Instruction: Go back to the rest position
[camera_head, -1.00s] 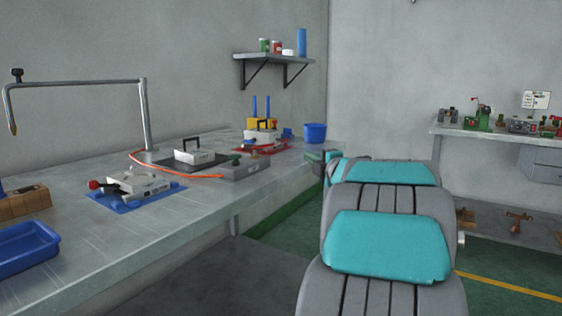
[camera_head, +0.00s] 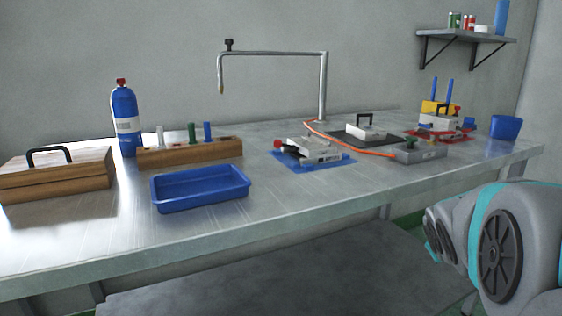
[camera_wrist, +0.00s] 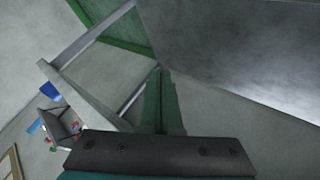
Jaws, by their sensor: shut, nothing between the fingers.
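In the head view, only links of my arm (camera_head: 500,250) show at the right edge, in grey and teal. My gripper is out of that view.
A metal workbench (camera_head: 290,205) carries a wooden box (camera_head: 55,175), a blue bottle (camera_head: 127,125), a blue tray (camera_head: 200,203), a wooden rack (camera_head: 190,155) and a blue bin (camera_head: 506,128). A bent pipe (camera_head: 323,85) rises from it. A wall shelf (camera_head: 470,34) is at upper right.

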